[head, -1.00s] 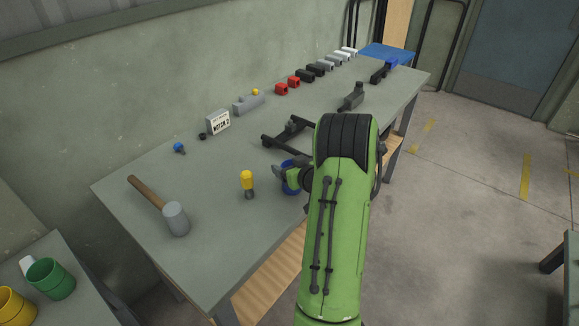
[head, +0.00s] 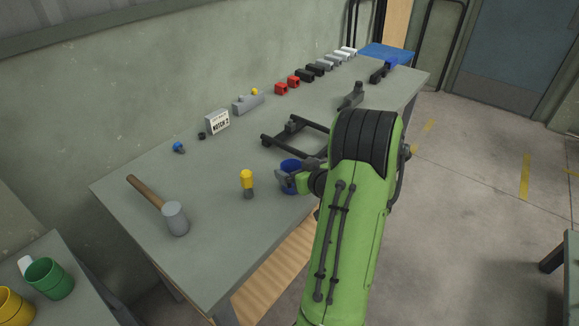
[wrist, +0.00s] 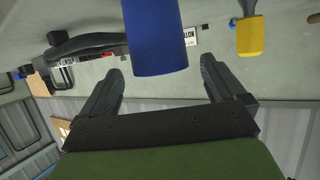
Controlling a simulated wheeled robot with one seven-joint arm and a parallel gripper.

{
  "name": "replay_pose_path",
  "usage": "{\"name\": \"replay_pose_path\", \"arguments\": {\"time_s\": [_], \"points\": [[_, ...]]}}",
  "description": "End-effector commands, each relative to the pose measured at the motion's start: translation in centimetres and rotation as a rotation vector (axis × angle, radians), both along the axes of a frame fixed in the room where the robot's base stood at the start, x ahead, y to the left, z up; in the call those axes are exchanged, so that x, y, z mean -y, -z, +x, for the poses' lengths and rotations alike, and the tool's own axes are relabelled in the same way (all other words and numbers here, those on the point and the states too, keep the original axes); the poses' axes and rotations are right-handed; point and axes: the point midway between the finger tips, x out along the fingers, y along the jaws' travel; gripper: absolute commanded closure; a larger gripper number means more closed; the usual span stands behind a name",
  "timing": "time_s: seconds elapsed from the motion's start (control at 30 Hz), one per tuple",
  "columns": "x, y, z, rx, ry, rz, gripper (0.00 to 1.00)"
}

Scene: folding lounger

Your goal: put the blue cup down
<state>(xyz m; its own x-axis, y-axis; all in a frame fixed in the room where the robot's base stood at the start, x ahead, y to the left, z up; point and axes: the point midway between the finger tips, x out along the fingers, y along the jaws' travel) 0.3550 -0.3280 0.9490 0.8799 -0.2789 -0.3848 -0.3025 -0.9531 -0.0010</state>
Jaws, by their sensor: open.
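The blue cup (head: 291,165) stands upright near the front edge of the workbench (head: 130,215), beside the yellow-topped tool. In the head view my gripper (head: 286,180) is at the cup and hides part of it. In the wrist view the cup (wrist: 156,35) hangs from the top edge of the picture, which is upside down. There my gripper (wrist: 160,68) is open, with one finger on each side of the cup and gaps showing on both sides. The cup's far end is out of that view.
A yellow-topped tool (head: 247,183) stands just left of the cup. A black frame (head: 283,143) lies behind it. A mallet (head: 173,216) lies further left. Several small blocks line the back. Green (head: 49,278) and yellow (head: 14,304) cups are on another table at lower left.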

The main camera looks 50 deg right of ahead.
Motion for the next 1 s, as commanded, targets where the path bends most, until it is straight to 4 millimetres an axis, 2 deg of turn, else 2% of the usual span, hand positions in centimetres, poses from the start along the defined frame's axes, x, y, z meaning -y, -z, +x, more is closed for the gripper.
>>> {"name": "replay_pose_path", "arguments": {"time_s": [0.1,0.23,0.4,0.47,0.53,0.57,0.63,0.67,0.7,0.77,0.8,0.9,1.0], "points": [[-0.8,-1.2,-3.0,0.002,0.006,-0.001,0.03],[-1.5,-2.1,-5.2,0.002,0.004,-0.001,0.03],[-2.0,-2.7,-6.2,0.002,-0.001,0.0,0.03],[-2.1,-2.7,-6.2,0.002,-0.003,0.0,0.03],[-3.1,-3.0,-5.5,-0.007,-0.035,0.003,0.03],[-4.2,-3.3,-4.9,-0.017,-0.067,0.006,0.03],[-8.6,-4.2,-2.9,-0.07,-0.19,0.027,0.03],[-11.0,-4.6,-2.2,-0.106,-0.253,0.036,0.03],[-14.6,-5.1,-1.6,-0.166,-0.333,0.052,0.03],[-19.5,-5.6,-1.8,-0.268,-0.427,0.067,0.03],[-22.4,-5.9,-2.4,-0.336,-0.472,0.073,0.03],[-27.9,-6.8,-5.4,-0.495,-0.516,0.067,0.03],[-31.3,-8.0,-9.5,-0.607,-0.481,0.054,0.03]]}}
